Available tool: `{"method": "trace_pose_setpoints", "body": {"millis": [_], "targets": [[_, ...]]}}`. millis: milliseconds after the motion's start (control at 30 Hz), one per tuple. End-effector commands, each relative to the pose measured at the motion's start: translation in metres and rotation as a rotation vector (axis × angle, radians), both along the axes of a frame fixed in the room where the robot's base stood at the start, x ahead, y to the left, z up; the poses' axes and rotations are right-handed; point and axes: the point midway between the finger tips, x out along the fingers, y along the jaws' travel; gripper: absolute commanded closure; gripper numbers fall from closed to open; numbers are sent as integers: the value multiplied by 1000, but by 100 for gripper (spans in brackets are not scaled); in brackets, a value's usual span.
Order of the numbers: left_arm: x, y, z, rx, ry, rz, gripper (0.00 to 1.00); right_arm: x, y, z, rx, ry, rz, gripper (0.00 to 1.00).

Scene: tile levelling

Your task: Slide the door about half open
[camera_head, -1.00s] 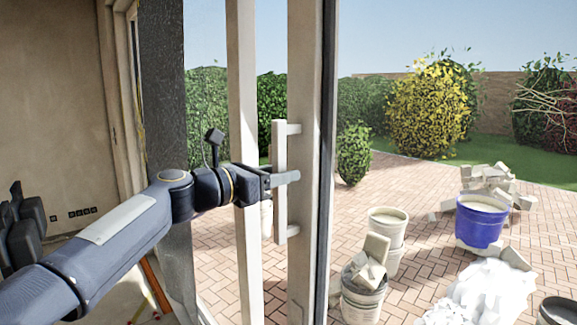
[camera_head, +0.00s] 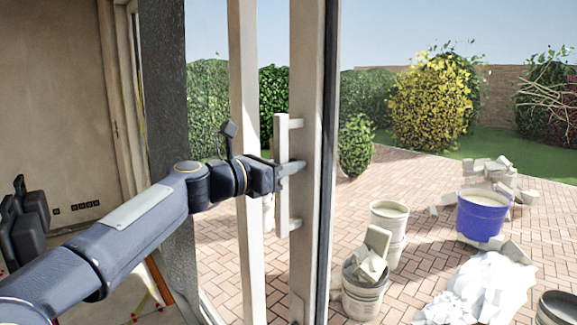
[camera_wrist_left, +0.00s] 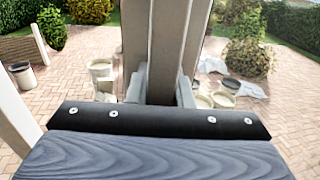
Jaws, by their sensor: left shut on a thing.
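The sliding door's pale frame (camera_head: 307,225) stands upright in the middle of the head view, with a tall bar handle (camera_head: 281,210) on its left face. My left gripper (camera_head: 291,168) is shut on the door handle at about mid-height. In the left wrist view, the handle and door frame (camera_wrist_left: 165,45) rise between the gripper fingers, and the gripper body hides the lower part. The opening to the right of the door edge shows the patio. My right gripper is not in view.
Outside on the brick paving stand a blue bucket (camera_head: 483,215), pale buckets (camera_head: 388,230), a bucket with tile pieces (camera_head: 364,290) and a white rubble heap (camera_head: 485,285). A dark pillar (camera_head: 163,120) and a plaster wall (camera_head: 55,110) are on the left.

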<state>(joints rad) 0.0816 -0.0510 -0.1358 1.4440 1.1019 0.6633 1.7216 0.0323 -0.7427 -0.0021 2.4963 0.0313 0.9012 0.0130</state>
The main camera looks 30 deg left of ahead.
Motion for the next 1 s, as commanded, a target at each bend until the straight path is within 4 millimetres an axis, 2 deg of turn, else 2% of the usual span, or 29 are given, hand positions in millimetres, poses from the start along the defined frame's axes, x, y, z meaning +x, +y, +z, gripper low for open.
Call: {"method": "trace_pose_setpoints", "body": {"millis": [200,400,433,567,867,1000], "targets": [[-6,-14,1,-1,2,-5,100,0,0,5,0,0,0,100],[-5,-15,-1,-1,3,-7,100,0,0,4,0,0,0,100],[-5,-15,-1,-1,3,-7,77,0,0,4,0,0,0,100],[-5,-14,-1,0,2,-4,60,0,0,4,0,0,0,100],[-6,-12,0,0,0,-1,58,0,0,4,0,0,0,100],[-18,-7,-1,1,-1,0,58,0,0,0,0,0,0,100]]}}
